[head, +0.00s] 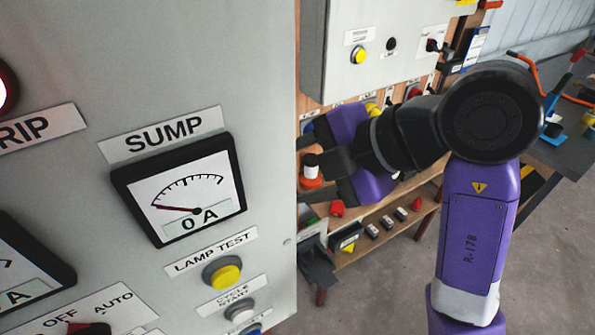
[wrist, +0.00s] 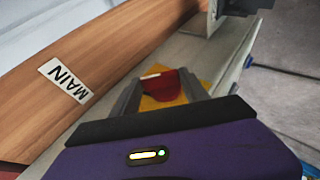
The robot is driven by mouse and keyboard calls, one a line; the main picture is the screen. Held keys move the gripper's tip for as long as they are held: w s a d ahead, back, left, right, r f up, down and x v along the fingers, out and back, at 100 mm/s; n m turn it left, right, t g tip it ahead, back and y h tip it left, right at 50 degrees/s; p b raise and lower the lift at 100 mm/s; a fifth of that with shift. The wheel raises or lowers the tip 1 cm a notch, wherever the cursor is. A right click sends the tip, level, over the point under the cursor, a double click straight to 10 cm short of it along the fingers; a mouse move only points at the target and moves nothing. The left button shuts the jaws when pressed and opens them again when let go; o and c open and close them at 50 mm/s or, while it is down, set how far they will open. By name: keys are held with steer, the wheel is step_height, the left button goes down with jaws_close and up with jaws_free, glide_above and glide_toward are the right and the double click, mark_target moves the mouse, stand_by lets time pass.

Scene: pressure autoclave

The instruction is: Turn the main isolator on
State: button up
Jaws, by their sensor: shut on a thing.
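The main isolator has a red handle (wrist: 172,84) on a yellow plate (wrist: 182,101), seen in the wrist view. A white "MAIN" label (wrist: 66,80) is on the wooden surface to its left. My gripper (wrist: 160,88) is shut on the red handle, one dark finger on each side. A small pale mark shows on the handle's far edge. I cannot read any on or off marking. In the head view, my gripper (head: 306,170) reaches to the right edge of the near grey panel. The isolator cannot be made out there.
The near grey panel (head: 262,120) fills the left, with a SUMP meter (head: 185,190) reading 0 A and a yellow lamp test button (head: 222,272). Behind my arm are another grey cabinet (head: 385,75) and a wooden shelf (head: 375,240) with small items. Bare floor lies lower right.

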steer(key=o, duration=1.4)
steer(key=shift+v, duration=3.9)
steer(key=shift+s, duration=0.1)
